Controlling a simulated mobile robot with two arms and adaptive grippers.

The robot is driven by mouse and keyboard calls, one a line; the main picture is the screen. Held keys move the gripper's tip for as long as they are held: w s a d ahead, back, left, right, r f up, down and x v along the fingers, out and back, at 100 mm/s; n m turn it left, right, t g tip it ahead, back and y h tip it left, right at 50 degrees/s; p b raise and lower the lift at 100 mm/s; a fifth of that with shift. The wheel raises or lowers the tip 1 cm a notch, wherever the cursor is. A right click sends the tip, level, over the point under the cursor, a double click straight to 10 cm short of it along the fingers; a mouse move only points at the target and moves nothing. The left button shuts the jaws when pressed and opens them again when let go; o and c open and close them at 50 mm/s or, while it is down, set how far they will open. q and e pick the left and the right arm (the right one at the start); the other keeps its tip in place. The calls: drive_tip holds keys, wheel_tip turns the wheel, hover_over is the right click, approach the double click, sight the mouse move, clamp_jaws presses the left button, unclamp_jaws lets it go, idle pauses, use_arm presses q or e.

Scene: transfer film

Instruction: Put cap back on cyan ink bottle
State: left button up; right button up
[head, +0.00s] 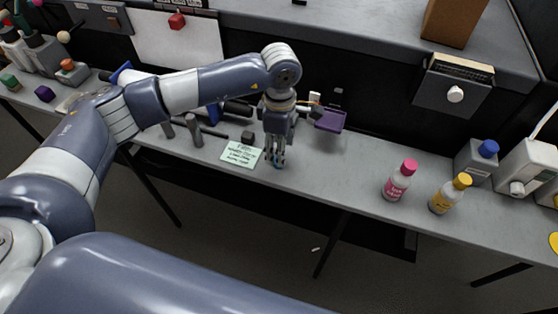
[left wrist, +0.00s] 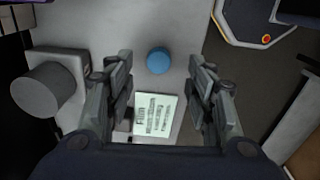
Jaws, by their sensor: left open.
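My left gripper (head: 276,158) points down over the bench, its two fingers apart; it also shows open in the left wrist view (left wrist: 160,95). A small round blue cap (left wrist: 158,60) lies on the bench, in line with the gap between the fingers in that view, with nothing gripped. In the head view a bit of the blue cap (head: 278,165) shows at the fingertips, partly hidden by them. I cannot make out an open cyan ink bottle in either view. My right gripper is not in view.
A pale green note (head: 240,154) lies left of the gripper. A pink-capped bottle (head: 399,182) and a yellow-capped bottle (head: 450,194) stand to the right. The bench between the gripper and pink-capped bottle is clear.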

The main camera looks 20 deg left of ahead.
use_arm(q)
drive_tip(key=shift+f+p, duration=0.35)
wheel_tip(320, 180, down, 4)
drive_tip(key=shift+r+p, duration=0.2)
drive_tip(key=shift+p, duration=0.5)
drive_tip(key=shift+w+f, duration=0.1)
drive_tip(key=shift+f, duration=0.25)
drive_tip(key=c, duration=0.7)
